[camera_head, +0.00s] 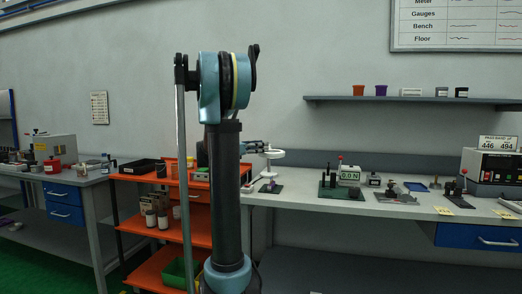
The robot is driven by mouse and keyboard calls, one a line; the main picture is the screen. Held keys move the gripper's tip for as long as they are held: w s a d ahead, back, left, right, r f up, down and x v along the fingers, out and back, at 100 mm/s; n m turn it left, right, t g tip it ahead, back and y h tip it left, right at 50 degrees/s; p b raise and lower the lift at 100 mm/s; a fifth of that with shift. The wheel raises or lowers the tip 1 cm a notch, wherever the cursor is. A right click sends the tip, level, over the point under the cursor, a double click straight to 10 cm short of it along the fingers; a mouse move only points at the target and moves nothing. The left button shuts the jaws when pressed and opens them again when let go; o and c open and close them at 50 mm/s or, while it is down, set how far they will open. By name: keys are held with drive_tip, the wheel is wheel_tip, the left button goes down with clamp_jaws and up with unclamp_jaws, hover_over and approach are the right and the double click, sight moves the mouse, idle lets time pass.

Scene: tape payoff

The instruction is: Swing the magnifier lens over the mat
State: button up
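A white magnifier (272,154) with a round head on a thin upright stem stands near the left end of the long grey bench. A small dark green mat (263,189) lies at its foot, with a small purplish thing on it. The head appears above this mat, but I cannot tell how exactly it lines up. My gripper (262,147) is just left of the magnifier head, at its height, partly behind my dark arm link. It is small here. I cannot tell whether its fingers touch the head or are open or shut.
A larger green base (328,194) with a stand sits right of the magnifier, beside a display reading 0.0 N (349,175). Several small tools lie farther right. An orange shelf cart (165,262) stands left of the bench. A wall shelf (420,101) hangs above.

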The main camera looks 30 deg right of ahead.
idle(0.3)
drive_tip(key=a, duration=1.2)
drive_tip(key=shift+s, duration=0.3)
